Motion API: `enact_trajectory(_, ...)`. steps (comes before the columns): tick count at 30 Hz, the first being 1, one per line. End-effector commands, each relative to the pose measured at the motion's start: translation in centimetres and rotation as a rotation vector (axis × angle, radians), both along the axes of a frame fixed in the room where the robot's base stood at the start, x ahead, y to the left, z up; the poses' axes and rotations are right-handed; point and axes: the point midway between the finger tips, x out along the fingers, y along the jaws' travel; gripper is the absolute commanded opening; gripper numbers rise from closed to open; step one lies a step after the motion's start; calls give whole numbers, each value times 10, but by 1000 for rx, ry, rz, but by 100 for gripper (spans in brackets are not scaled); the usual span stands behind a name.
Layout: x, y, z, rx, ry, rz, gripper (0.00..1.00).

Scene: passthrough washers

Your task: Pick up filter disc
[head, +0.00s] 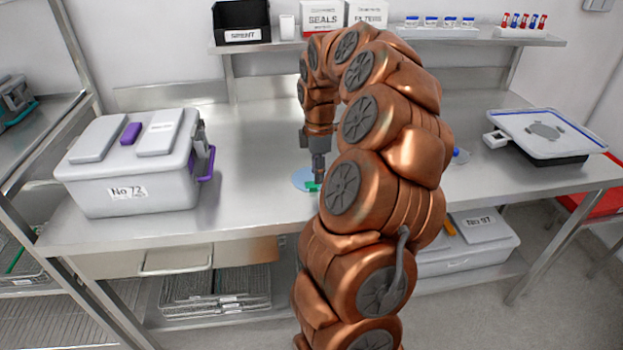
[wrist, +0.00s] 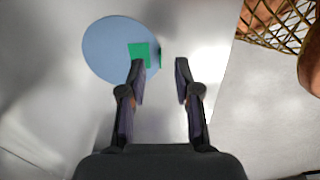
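The filter disc is a thin light-blue round sheet (head: 302,178) lying flat on the steel bench; in the head view my arm partly hides it. The wrist view shows most of the disc (wrist: 105,45) at the upper left, with a green tab (wrist: 139,54) near its right edge. My gripper (wrist: 160,78) is open, with nothing visible between its fingers. The left fingertip overlaps the tab's lower edge in the wrist view; the right fingertip is clear of the disc. Contact cannot be told. In the head view my gripper (head: 317,178) points down over the disc.
A grey case (head: 130,165) marked "No 72" stands on the left of the bench. A blue-rimmed tray device (head: 548,137) stands at the right. A shelf behind holds a black bin (head: 241,20), boxes and vials. Bare bench lies between the case and the disc.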

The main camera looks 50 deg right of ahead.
Motion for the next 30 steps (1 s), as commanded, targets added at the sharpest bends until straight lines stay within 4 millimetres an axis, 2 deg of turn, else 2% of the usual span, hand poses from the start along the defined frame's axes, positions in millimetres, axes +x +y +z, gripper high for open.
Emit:
enact_trajectory(9, 1, 2, -38, 3, 2, 0, 32)
enact_trajectory(17, 1, 2, -44, 2, -1, -1, 32)
enact_trajectory(27, 1, 2, -44, 2, -1, 0, 0)
enact_trajectory(30, 1, 2, -44, 2, -1, 0, 0)
